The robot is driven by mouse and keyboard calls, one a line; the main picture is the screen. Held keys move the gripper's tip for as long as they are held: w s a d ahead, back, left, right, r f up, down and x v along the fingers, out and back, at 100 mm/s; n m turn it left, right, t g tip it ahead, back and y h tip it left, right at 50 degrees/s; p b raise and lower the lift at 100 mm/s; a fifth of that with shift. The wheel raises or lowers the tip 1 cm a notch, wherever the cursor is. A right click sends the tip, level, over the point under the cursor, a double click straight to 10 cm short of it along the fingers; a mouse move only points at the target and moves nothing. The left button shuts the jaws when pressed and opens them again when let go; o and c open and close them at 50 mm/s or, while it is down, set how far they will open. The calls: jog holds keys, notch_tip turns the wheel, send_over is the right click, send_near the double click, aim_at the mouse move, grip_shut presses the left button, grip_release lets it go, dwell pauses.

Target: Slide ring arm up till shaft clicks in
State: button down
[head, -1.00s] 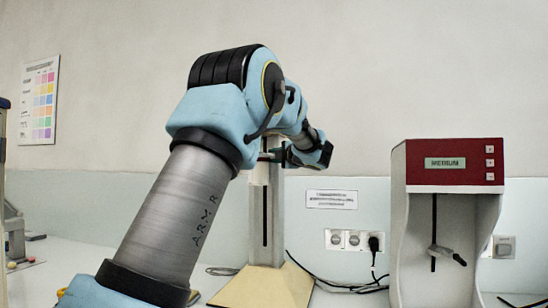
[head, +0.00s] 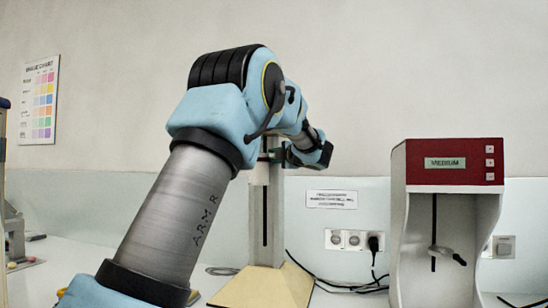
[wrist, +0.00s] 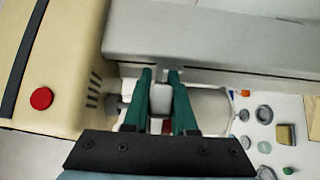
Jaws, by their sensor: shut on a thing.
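In the head view, a pale grey column (head: 274,225) with a dark vertical slot stands on a cream base. My gripper (head: 270,156) is at the upper part of this column, mostly hidden behind my own arm. In the wrist view, the green fingers of my gripper (wrist: 160,82) are shut on a small pale grey block (wrist: 160,98), likely part of the ring arm. A pale grey rounded piece (wrist: 212,108) extends to its right, beside the grey column (wrist: 220,40). A cream housing (wrist: 60,75) with a red button (wrist: 41,98) is at left. The shaft's seat cannot be made out.
A red-topped machine (head: 447,165) reading MEDIUM stands at right, with its own slot and arm. In the wrist view, several small loose items, including a tan block (wrist: 286,134), lie on the surface at right.

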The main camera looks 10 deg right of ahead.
aim_at(274, 145)
jog(key=shift+r, duration=0.2)
jog(key=shift+r+p, duration=0.9)
jog(key=shift+r, duration=0.85)
jog(key=c, duration=0.7)
grip_release()
jog(key=shift+f, duration=0.1)
